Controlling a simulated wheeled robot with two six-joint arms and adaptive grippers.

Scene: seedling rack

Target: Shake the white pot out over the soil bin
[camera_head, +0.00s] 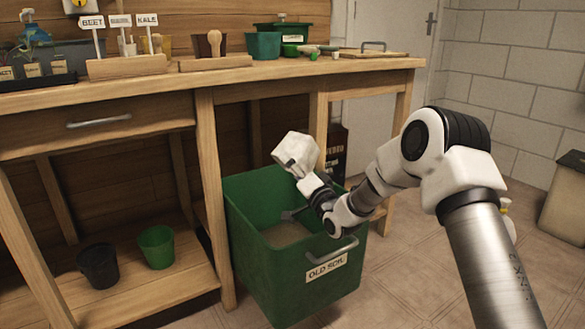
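The white pot (297,152) is held tilted above the back part of the green soil bin (262,275), which is labelled OLD SOIL. My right arm reaches in from the right, and its gripper (306,178) is shut on the pot's near side. The fingertips are small and partly hidden against the pot. The pot's inside does not show clearly. Brown soil (285,233) lies low in the bin. No falling soil is visible. My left gripper is out of view.
The wooden workbench (255,77) stands behind and left of the bin, carrying pots, labelled markers and a board. A black pot (98,266) and a green pot (157,246) stand on its lower shelf. Tiled floor is open at the right.

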